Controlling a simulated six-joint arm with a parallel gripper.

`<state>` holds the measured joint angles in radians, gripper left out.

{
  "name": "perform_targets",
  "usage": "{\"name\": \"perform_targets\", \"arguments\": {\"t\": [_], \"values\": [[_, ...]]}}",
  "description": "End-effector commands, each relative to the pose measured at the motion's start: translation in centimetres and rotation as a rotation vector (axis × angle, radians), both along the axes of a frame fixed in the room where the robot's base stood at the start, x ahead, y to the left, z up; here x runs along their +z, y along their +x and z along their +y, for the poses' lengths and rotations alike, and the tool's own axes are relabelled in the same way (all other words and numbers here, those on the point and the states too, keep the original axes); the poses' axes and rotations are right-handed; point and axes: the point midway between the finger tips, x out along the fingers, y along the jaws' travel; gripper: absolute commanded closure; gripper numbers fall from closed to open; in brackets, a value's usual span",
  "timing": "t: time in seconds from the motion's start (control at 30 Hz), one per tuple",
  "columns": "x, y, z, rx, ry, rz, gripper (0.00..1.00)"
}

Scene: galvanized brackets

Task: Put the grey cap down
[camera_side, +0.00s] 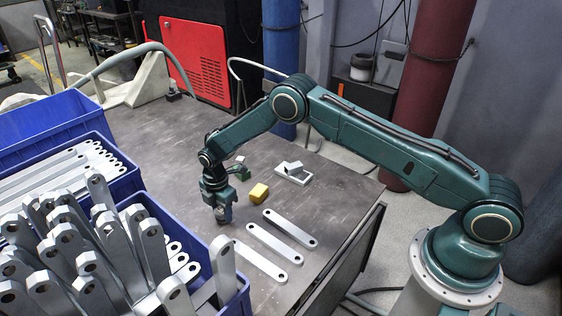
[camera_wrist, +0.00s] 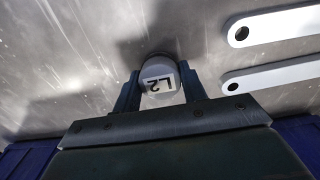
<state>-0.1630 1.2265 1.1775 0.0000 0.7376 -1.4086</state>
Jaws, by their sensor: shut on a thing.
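My gripper (camera_side: 221,208) points down over the table (camera_side: 150,138), between the blue crates and the flat brackets. In the wrist view my gripper (camera_wrist: 160,88) is shut on the grey cap (camera_wrist: 159,72), a rounded pale piece with a face marked "L2". The cap sits between the two fingertips. In the side view the cap (camera_side: 224,215) shows small and dark at the fingertips, close to the table top. I cannot tell whether it touches the table.
Flat brackets (camera_side: 289,228) (camera_side: 260,260) lie to the right and front of my gripper. Blue crates (camera_side: 240,300) full of brackets stand left. The table's back left is clear.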

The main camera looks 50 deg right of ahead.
Motion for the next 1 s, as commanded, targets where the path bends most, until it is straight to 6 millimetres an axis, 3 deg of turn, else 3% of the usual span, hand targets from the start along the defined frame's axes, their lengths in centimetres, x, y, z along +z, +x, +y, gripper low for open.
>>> {"name": "perform_targets", "arguments": {"t": [0.27, 0.3, 0.4, 0.77, 1.0], "values": [[-0.3, 0.0, 0.0, 0.0, 0.0, -0.001, 0.83], [-0.3, 0.0, 0.0, 0.0, 0.0, -0.001, 0.54], [-0.3, 0.0, 0.0, 0.0, 0.0, 0.0, 0.36], [-0.1, 0.0, 0.0, 0.0, 0.0, 0.0, 0.36], [1.3, 0.1, 0.0, 0.0, 0.0, -0.003, 0.36]]}}
